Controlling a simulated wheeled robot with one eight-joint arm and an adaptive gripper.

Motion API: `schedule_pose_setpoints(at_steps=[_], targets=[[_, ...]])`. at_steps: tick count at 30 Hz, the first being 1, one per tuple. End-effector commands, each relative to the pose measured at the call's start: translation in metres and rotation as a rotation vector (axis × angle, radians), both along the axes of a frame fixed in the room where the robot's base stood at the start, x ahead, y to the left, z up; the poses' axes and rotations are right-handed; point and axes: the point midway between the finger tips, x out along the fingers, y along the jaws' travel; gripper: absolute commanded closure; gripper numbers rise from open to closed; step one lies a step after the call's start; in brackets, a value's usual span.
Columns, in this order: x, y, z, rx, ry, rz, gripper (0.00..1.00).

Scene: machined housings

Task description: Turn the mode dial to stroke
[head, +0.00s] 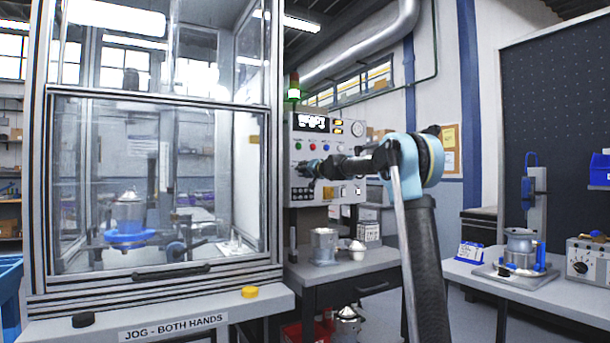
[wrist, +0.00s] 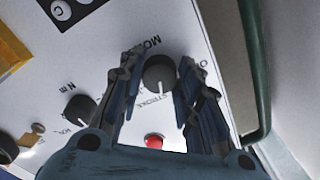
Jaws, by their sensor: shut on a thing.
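The mode dial (wrist: 158,74) is a round dark knob on a white panel, below the partly covered word MODE in the wrist view. Its white pointer line points down in the picture, toward the partly hidden lettering that seems to read STROKE. My gripper (wrist: 159,68) has one finger on each side of the dial and is shut on it. The right finger covers part of another label. In the head view my gripper (head: 309,168) is at the front of the control panel (head: 343,143), and the dial is hidden there.
A red button (wrist: 154,141) lies just below the dial, between my fingers. A second dark dial (wrist: 80,108) marked N m sits at left. In the head view, a glazed press enclosure (head: 150,105) stands left of the panel. A bench (head: 345,270) with metal housings is below.

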Motion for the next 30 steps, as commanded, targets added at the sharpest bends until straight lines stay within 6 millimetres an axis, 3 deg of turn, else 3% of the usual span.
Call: schedule_pose_setpoints(at_steps=[21,22,24,30], targets=[[0.0023,-0.0044,-0.0008,0.069,0.046,-0.009,0.92],[0.0023,-0.0044,-0.0008,0.069,0.046,-0.009,0.64],[0.0021,-0.0041,-0.0008,0.069,0.046,-0.009,0.48],[0.0008,-0.002,-0.0003,0.069,0.046,-0.004,0.48]])
